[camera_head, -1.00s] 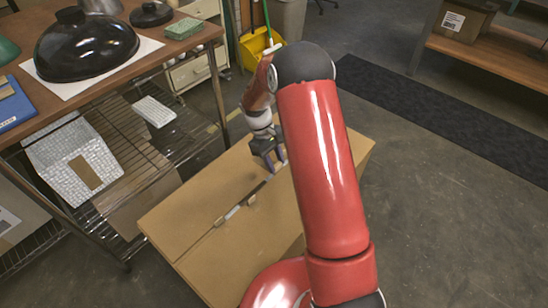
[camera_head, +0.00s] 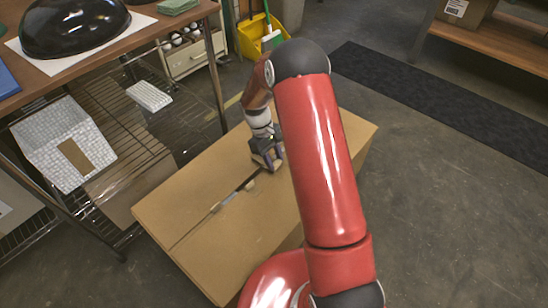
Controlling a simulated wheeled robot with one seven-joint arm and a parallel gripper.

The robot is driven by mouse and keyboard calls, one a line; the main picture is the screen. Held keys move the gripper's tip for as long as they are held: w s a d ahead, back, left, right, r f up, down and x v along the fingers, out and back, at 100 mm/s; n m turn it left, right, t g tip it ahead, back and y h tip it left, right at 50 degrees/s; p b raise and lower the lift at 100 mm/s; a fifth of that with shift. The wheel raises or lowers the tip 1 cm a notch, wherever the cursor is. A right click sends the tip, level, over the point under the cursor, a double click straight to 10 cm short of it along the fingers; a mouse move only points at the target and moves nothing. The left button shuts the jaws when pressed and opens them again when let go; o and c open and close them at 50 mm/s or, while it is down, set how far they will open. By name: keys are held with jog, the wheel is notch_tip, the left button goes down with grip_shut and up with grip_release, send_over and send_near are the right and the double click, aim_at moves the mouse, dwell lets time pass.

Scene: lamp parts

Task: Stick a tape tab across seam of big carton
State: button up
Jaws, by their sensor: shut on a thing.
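The big carton (camera_head: 190,205) stands on the floor with its top flaps facing up. A dark seam (camera_head: 246,185) runs across its top. Two small tan tabs lie across the seam, one tab (camera_head: 216,207) towards the left and another tab (camera_head: 250,185) nearer my gripper. A light grey strip shows along the seam between them. My gripper (camera_head: 273,166) points down at the carton top, at the seam's far part. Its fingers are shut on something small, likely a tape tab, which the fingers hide. I cannot tell whether it touches the carton.
A workbench (camera_head: 110,50) with a black lamp shade (camera_head: 75,27) and a wire shelf (camera_head: 150,120) stands at the left. A yellow bucket (camera_head: 255,38) is behind. Open floor and a dark mat (camera_head: 440,110) lie to the right.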

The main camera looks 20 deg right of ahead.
jog(key=shift+f+b, duration=0.3)
jog(key=shift+f, duration=0.2)
dwell(1.2)
jog(key=o, duration=1)
